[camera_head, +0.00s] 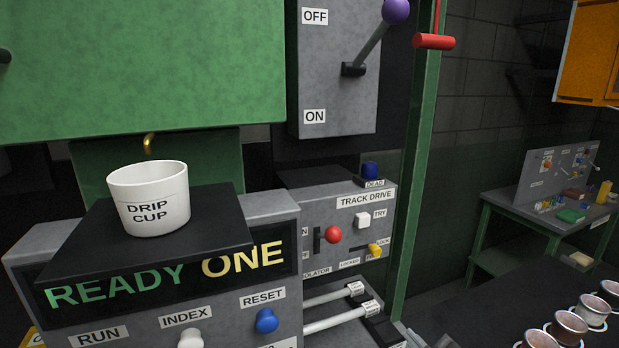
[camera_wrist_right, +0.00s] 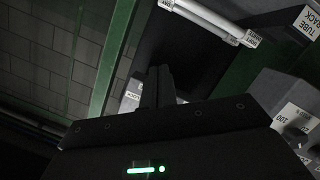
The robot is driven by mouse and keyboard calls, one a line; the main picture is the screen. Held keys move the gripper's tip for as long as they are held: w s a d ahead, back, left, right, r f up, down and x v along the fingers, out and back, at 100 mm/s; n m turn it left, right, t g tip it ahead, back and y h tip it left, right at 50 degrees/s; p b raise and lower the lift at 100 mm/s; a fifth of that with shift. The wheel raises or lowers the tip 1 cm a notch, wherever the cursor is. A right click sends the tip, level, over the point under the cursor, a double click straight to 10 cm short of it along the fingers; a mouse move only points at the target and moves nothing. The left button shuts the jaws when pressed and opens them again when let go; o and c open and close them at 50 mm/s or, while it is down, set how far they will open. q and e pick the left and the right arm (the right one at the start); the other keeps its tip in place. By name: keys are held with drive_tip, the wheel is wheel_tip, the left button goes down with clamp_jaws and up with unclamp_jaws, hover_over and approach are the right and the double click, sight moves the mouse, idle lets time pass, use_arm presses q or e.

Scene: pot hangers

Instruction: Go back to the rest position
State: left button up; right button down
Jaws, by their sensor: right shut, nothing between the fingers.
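My right gripper (camera_wrist_right: 158,72) shows in the right wrist view as two dark fingers closed together with nothing between them. They point up the picture towards a white labelled tube (camera_wrist_right: 205,20) and a dark recess. In the head view, I cannot clearly make out the right gripper's fingers near the bottom edge. My left gripper is not in view.
In the head view, a white drip cup (camera_head: 150,200) stands upright on a black shelf (camera_head: 215,235) above a READY ONE panel. A lever (camera_head: 373,45) with a purple knob points up near OFF. A green post (camera_head: 415,160) stands right of the track drive box (camera_head: 350,215). Several cups (camera_head: 568,325) are at lower right.

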drive_tip(key=s+d+f+m+g+h, duration=0.1)
drive_tip(key=s+f+m+g, duration=0.25)
drive_tip(key=s+f, duration=0.4)
drive_tip(key=s+d+f+m+g+h, duration=0.15)
drive_tip(key=s+f+g, duration=0.3)
drive_tip(key=s, duration=0.65)
drive_tip(key=s+f+m+g+h, duration=0.1)
drive_tip(key=s+f+m+g, duration=0.2)
drive_tip(key=s+f, duration=0.5)
drive_tip(key=s+f+g+b, duration=0.2)
drive_tip(key=s+f, duration=0.1)
drive_tip(key=f, duration=2.2)
drive_tip(key=s+d+f+g, duration=0.1)
drive_tip(key=s+d+f, duration=0.2)
drive_tip(key=s+f, duration=1.3)
wheel_tip(320, 180, down, 2)
drive_tip(key=shift+s+f+b, duration=0.1)
drive_tip(key=shift+s+b, duration=0.3)
drive_tip(key=shift+b, duration=0.05)
